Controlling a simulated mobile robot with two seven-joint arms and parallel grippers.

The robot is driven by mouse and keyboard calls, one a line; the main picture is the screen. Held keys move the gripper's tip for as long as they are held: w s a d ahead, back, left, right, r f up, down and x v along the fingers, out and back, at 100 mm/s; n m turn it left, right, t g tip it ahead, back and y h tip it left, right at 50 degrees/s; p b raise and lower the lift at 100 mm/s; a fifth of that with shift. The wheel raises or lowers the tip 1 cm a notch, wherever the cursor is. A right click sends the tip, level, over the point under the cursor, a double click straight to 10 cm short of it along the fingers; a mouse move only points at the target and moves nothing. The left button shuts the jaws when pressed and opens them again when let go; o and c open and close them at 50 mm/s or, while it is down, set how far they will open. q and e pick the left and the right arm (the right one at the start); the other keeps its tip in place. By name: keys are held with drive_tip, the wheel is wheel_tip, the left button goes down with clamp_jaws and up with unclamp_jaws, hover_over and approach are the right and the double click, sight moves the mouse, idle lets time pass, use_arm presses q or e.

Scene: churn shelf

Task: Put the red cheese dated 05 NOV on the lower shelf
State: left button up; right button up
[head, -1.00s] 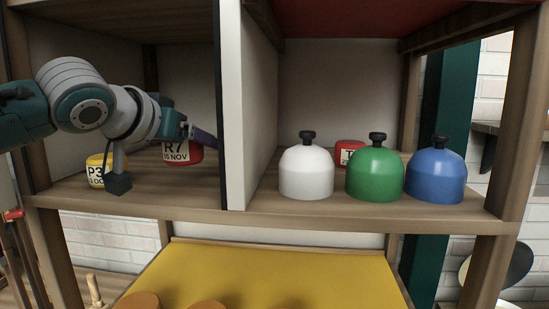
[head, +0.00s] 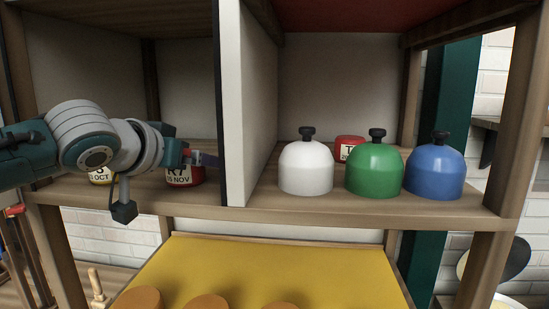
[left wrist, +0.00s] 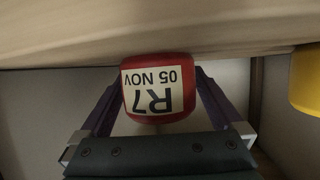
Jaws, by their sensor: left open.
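The red cheese labelled R7, 05 NOV (head: 184,178) stands in the left bay of the wooden shelf (head: 262,213). In the left wrist view, which is upside down, the same red cheese (left wrist: 160,112) sits between the two fingers of my left gripper (left wrist: 160,78). The fingers are open, one on each side; I cannot tell whether they touch it. In the head view my left gripper (head: 204,160) comes in from the left and partly covers the cheese's top. My right gripper is in neither view.
A yellow cheese (head: 100,177) stands left of it, partly hidden by my arm. A white divider (head: 231,110) closes the bay on the right. Beyond it stand white (head: 306,172), green (head: 374,172) and blue (head: 434,174) domes and another red cheese (head: 348,143). A yellow surface (head: 275,270) lies below.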

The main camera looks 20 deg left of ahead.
use_arm(q)
drive_tip(key=shift+r, duration=0.2)
drive_tip(key=p+v, duration=0.8)
drive_tip(key=v, duration=0.2)
drive_tip(key=shift+s, duration=0.15)
drive_tip(key=s+d+f+m+g, duration=0.1)
drive_tip(key=s+d+f+g, duration=0.2)
drive_tip(key=s, duration=0.5)
drive_tip(key=s+d+f+m+g, duration=0.1)
drive_tip(key=s+d+f+g, duration=0.2)
drive_tip(key=s, duration=0.6)
drive_tip(key=s+d+f+g+h, duration=0.1)
drive_tip(key=s+d+f+g, duration=0.2)
drive_tip(key=s+d+f, duration=0.2)
drive_tip(key=s+d, duration=0.1)
drive_tip(key=s, duration=0.2)
drive_tip(key=shift+s+m+g+p, duration=0.3)
drive_tip(key=shift+m+g+p, duration=0.1)
